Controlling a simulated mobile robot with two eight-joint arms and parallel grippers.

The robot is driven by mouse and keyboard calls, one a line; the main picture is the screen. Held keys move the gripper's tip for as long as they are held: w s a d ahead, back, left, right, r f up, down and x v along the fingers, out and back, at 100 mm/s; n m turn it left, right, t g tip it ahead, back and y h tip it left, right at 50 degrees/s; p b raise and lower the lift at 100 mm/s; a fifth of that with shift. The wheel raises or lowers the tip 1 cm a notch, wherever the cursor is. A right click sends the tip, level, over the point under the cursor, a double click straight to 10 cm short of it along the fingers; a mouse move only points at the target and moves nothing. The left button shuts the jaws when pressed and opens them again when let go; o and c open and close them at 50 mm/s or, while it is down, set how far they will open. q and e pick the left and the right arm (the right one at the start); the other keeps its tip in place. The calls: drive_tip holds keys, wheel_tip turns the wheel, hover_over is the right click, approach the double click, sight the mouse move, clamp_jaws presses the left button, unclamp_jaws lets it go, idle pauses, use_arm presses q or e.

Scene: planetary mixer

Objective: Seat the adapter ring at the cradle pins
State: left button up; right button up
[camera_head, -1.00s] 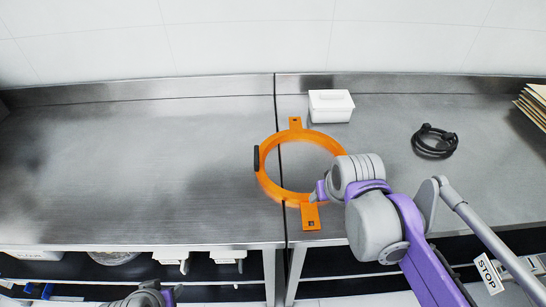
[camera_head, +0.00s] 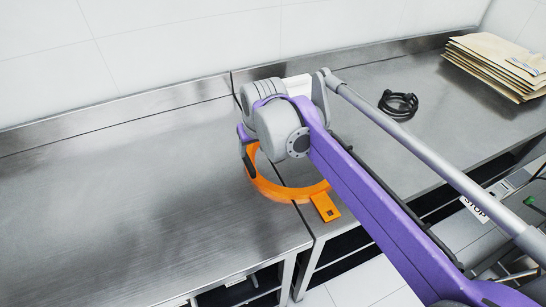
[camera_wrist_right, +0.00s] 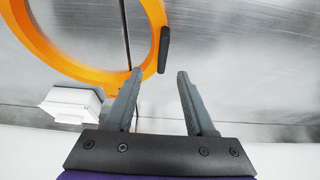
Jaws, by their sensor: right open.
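The orange adapter ring (camera_head: 262,187) lies on the steel bench across the seam between two tops. Its front tab (camera_head: 325,207) points toward the bench's front edge; my right arm hides much of its far side. In the right wrist view the ring (camera_wrist_right: 88,72) fills the upper left, with a black grip piece (camera_wrist_right: 164,48) on its rim. My right gripper (camera_wrist_right: 159,75) is open and empty, its fingertips just short of that grip piece. In the head view the right gripper (camera_head: 246,148) is at the ring's left side. No cradle pins are recognisable. My left gripper is out of view.
A white box (camera_head: 298,85) stands behind my right arm, and also shows in the wrist view (camera_wrist_right: 72,104). A coiled black cable (camera_head: 398,103) and a stack of tan envelopes (camera_head: 500,62) lie to the right. The left bench top is clear.

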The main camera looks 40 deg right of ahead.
sight(249, 161)
drive_tip(key=x, duration=0.4)
drive_tip(key=shift+w+d+f, duration=0.1)
drive_tip(key=shift+d+f, duration=0.2)
drive_tip(key=shift+f, duration=0.05)
drive_tip(key=x, duration=0.4)
drive_tip(key=a+x, duration=0.1)
drive_tip(key=shift+w+f+b, duration=0.3)
drive_tip(key=shift+w+b, duration=0.05)
drive_tip(key=shift+w, duration=0.1)
clamp_jaws()
drive_tip(key=shift+d, duration=0.1)
idle(0.5)
